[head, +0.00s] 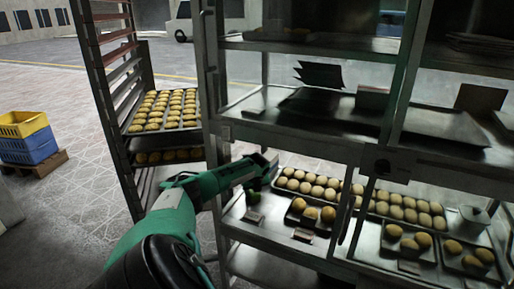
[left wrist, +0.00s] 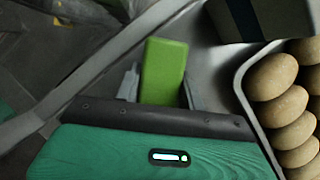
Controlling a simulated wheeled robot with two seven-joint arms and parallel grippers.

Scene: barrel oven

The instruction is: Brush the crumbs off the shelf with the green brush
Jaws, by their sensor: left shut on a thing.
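My left gripper (head: 256,187) reaches past the left post of the metal rack, over its lower shelf (head: 235,212). It is shut on the green brush; in the left wrist view the bright green block (left wrist: 164,70) sits between the two fingers. In the head view a small green part (head: 253,196) shows just under the gripper. The brush's bristles are hidden. I cannot make out crumbs on the shelf. My right gripper is not in view.
A tray of buns (head: 318,187) lies right beside the gripper, and the buns (left wrist: 282,100) are close in the left wrist view. A small tray (head: 311,214) stands in front. A tall bun rack (head: 160,125) stands left; yellow and blue crates (head: 28,150) sit far left.

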